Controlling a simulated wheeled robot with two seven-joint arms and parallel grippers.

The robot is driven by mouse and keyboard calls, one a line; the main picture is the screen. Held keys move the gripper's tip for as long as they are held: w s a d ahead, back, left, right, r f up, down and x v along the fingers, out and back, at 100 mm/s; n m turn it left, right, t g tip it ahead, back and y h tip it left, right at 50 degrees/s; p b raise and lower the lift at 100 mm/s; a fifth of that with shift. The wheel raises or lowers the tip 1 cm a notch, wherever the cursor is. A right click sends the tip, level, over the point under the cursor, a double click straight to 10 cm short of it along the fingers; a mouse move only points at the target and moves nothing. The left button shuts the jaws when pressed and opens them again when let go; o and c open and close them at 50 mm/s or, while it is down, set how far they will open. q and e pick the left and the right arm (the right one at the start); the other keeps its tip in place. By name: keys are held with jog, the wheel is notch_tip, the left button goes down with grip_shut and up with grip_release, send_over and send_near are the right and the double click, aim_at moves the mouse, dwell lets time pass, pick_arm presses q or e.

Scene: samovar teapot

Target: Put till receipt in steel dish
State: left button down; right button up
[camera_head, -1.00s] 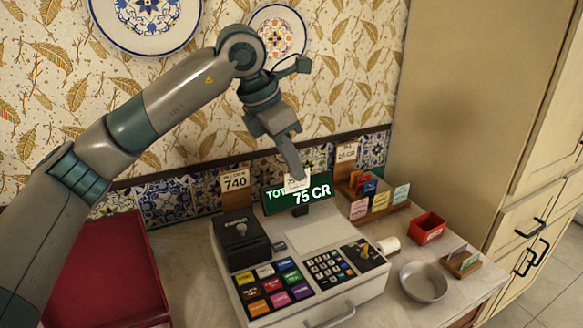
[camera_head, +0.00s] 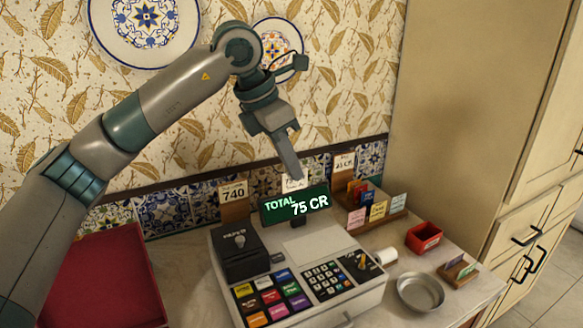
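My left gripper (camera_head: 291,172) hangs from the upper middle, pointing down just above the till's green display (camera_head: 296,204). A small white paper, which looks like the till receipt (camera_head: 293,184), is at its fingertips and appears held. The fingers are seen nearly edge-on and look closed. The steel dish (camera_head: 420,292), round and empty, sits on the counter right of the till (camera_head: 290,275), well away from the gripper. My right gripper is out of view.
A red box (camera_head: 424,237) and a small wooden card holder (camera_head: 458,271) flank the dish. A white roll (camera_head: 384,256) lies beside the till. A card rack (camera_head: 372,207) stands behind. A red tray (camera_head: 100,280) is at left. A tall cupboard (camera_head: 470,120) bounds the right.

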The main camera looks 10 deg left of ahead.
pick_arm(q)
jog(key=shift+r+p, duration=0.4)
jog(key=shift+r, duration=0.6)
jog(key=shift+f, duration=0.1)
